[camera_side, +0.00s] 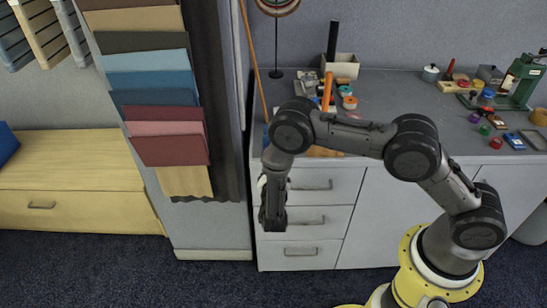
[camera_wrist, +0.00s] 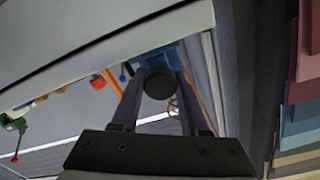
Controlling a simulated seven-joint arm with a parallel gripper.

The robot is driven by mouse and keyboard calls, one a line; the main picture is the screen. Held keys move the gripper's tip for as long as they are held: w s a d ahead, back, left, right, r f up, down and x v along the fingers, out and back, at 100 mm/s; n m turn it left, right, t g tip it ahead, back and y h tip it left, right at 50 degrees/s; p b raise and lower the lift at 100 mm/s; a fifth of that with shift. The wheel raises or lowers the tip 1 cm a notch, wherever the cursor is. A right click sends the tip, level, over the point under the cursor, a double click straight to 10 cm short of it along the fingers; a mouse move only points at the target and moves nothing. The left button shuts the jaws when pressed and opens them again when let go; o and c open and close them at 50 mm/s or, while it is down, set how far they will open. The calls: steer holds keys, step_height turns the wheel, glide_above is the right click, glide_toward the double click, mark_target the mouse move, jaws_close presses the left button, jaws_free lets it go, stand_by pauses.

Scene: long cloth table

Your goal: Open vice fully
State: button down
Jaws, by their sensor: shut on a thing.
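A blue body, apparently the vice, sits at the table edge in the wrist view (camera_wrist: 172,55); only a sliver of blue shows beside my arm in the side view (camera_side: 265,137). My gripper (camera_wrist: 158,84) is shut on a dark round knob-like part (camera_wrist: 157,84), seen end-on between the two fingers, in front of the blue body. I cannot tell for sure that this part belongs to the vice. In the side view my gripper (camera_side: 266,190) hangs in front of the white drawers, below the table top. The vice jaws and their gap are hidden.
White drawers (camera_side: 312,220) stand just behind my gripper. Tools, an orange-handled one (camera_side: 327,92) and tape rolls crowd the table's left end. Fabric samples (camera_side: 160,110) hang to the left. A brown pole (camera_side: 252,60) leans by the table corner.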

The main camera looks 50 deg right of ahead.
steer(key=shift+c, duration=2)
jaws_free()
steer(key=v, duration=1.4)
